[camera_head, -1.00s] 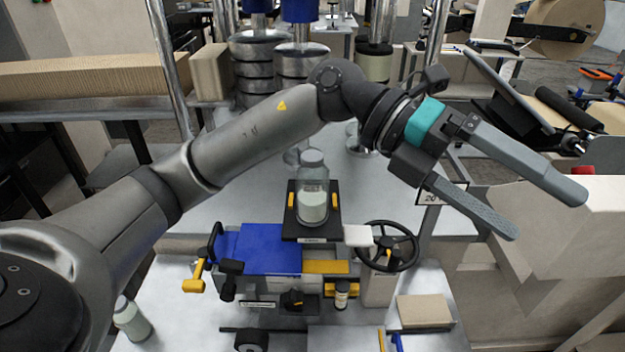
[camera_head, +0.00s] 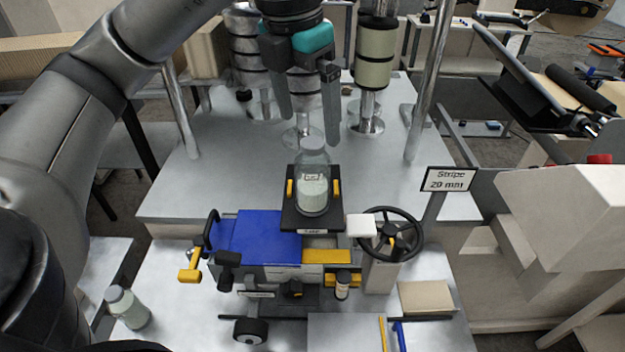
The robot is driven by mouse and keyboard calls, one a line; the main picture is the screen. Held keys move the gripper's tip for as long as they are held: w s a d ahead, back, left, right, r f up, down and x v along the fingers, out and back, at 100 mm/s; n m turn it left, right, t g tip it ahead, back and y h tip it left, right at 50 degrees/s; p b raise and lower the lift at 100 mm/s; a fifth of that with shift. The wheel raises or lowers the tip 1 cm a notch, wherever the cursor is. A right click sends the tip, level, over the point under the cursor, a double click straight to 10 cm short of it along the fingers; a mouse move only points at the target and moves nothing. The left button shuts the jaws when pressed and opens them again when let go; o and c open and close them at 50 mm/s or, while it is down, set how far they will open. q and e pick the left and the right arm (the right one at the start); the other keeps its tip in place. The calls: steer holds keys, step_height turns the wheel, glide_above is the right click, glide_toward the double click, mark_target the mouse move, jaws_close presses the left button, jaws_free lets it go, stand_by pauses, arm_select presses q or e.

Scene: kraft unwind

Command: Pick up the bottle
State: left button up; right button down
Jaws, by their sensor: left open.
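A clear bottle (camera_head: 313,190) with whitish contents and a label stands upright on a small black platform (camera_head: 293,219) with yellow side pieces, in the middle of the head view. A second, similar bottle (camera_head: 127,308) stands at the lower left. My left gripper (camera_head: 309,132) points down with its two grey fingers spread apart and nothing between them. Its fingertips appear just above and behind the top of the middle bottle; the exact gap is hard to tell. My right gripper is not in view.
A blue-topped device (camera_head: 266,238) sits in front of the platform, with a black handwheel (camera_head: 390,235) at its right. Metal posts and stacked rolls (camera_head: 375,60) stand behind. The metal tabletop (camera_head: 200,190) beside the platform is clear.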

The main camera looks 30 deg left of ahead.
mark_target(312, 145)
arm_select(q)
steer(key=f, duration=0.4)
steer(key=w+f, duration=0.1)
steer(key=f, duration=0.2)
steer(key=shift+d, duration=0.1)
steer(key=shift+w+f+p, duration=0.2)
steer(key=shift+f, duration=0.7)
steer(key=shift+w+f+p, duration=0.15)
steer(key=shift+f+p, duration=0.1)
steer(key=shift+f, duration=0.6)
steer(key=shift+w+f+p, duration=0.2)
steer(key=shift+f, duration=0.7)
steer(key=shift+c, duration=0.4)
steer(key=shift+r, duration=0.1)
jaws_close()
